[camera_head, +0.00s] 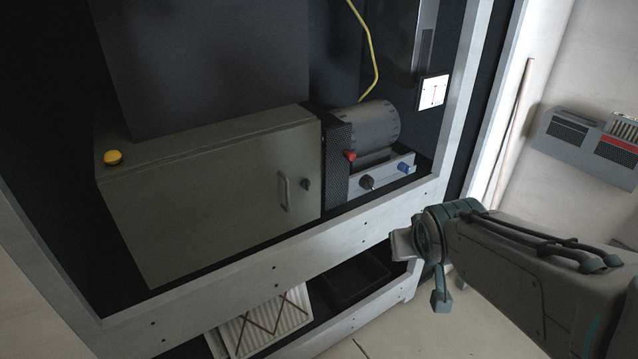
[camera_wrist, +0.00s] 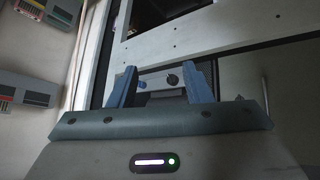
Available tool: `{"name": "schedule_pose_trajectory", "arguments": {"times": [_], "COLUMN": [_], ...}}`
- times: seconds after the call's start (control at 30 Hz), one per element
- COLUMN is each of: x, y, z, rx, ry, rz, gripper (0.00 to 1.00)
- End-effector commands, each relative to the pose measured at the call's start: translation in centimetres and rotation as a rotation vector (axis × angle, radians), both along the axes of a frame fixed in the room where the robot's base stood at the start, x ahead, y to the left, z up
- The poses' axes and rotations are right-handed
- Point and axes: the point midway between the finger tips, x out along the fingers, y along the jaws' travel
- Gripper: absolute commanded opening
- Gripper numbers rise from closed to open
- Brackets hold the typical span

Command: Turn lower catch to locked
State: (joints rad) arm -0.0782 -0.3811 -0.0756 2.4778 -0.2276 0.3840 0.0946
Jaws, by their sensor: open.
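A grey-green cabinet box (camera_head: 225,210) sits on the rack shelf, its door shut. The door has a pale vertical handle (camera_head: 284,194) and, right of it, a small dark catch (camera_head: 306,184). This is the only catch I can make out on the door, and its exact turn is too small to tell. My gripper (camera_head: 402,244) is in front of the rack's front rail, to the right of and below the catch, apart from it. In the wrist view its two blue fingers (camera_wrist: 163,86) are spread and empty. The cabinet handle shows at that view's right (camera_wrist: 265,88).
Right of the cabinet stands a unit with a drum (camera_head: 365,130), a red knob (camera_head: 350,156), a black knob (camera_head: 367,182) and a blue knob (camera_head: 404,168). The rack's pale front rail (camera_head: 270,262) crosses below. A yellow cable (camera_head: 375,60) hangs above. A yellow button (camera_head: 113,157) tops the cabinet.

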Motion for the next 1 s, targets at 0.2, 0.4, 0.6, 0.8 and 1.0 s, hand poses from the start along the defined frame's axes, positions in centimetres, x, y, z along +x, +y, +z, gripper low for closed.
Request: {"name": "schedule_pose_trajectory", "arguments": {"times": [0.2,0.4,0.6,0.8,1.0], "x": [7.5,11.4,12.0,11.7,13.0], "y": [1.6,5.7,9.9,11.8,13.1], "z": [-2.9,-3.9,-4.4,-4.4,-4.3], "rx": [-0.031,0.009,0.091,0.145,0.153], "ry": [-0.342,-0.628,-0.821,-0.901,-0.91], "rz": [0.161,0.375,0.571,0.666,0.681], "gripper": [0.45,0.45,0.45,0.45,0.45]}}
